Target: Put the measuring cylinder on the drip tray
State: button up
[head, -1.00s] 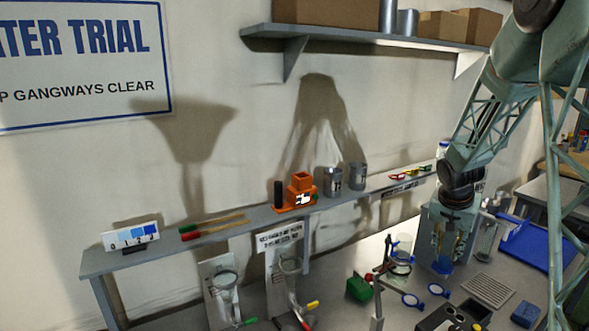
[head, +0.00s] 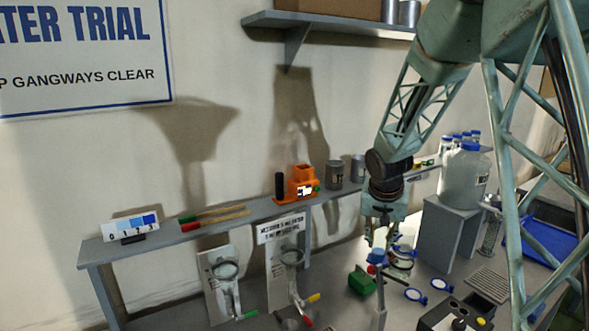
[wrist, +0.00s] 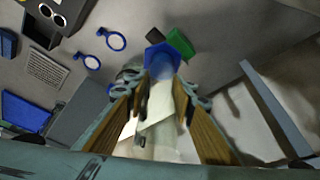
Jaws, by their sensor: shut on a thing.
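My gripper (head: 380,228) points down over the bench, left of the large white jar. It is shut on the measuring cylinder (head: 377,255), a clear tube with a blue foot. In the wrist view the fingers (wrist: 157,92) stand on both sides of the tube, and the blue hexagonal foot (wrist: 161,58) points away from the camera. The drip tray, which I take to be the grey slotted plate (head: 489,284), lies bare on the bench to the right; it also shows in the wrist view (wrist: 46,69). The foot's height above the bench is hard to judge.
A green block (head: 362,281), clear glassware (head: 402,261) and blue rings (head: 440,285) are close below the gripper. The large blue-capped jar (head: 463,178) stands on a grey stand (head: 446,232). A black control box (head: 455,320) is in front of the drip tray.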

jog(key=shift+n, duration=0.5)
jog(key=a, duration=0.6)
jog(key=shift+s+b, duration=0.25)
jog(key=shift+b, duration=0.05)
jog(key=shift+f+y, duration=0.15)
jog(key=shift+y, duration=0.15)
jog(key=s+f+n+y, duration=0.1)
jog(key=s+f+n, duration=0.2)
jog(key=s+f, duration=0.4)
dwell(0.6)
jog(key=shift+d+r+p, duration=0.15)
jog(key=shift+d+p, duration=0.05)
jog(key=shift+p, duration=0.1)
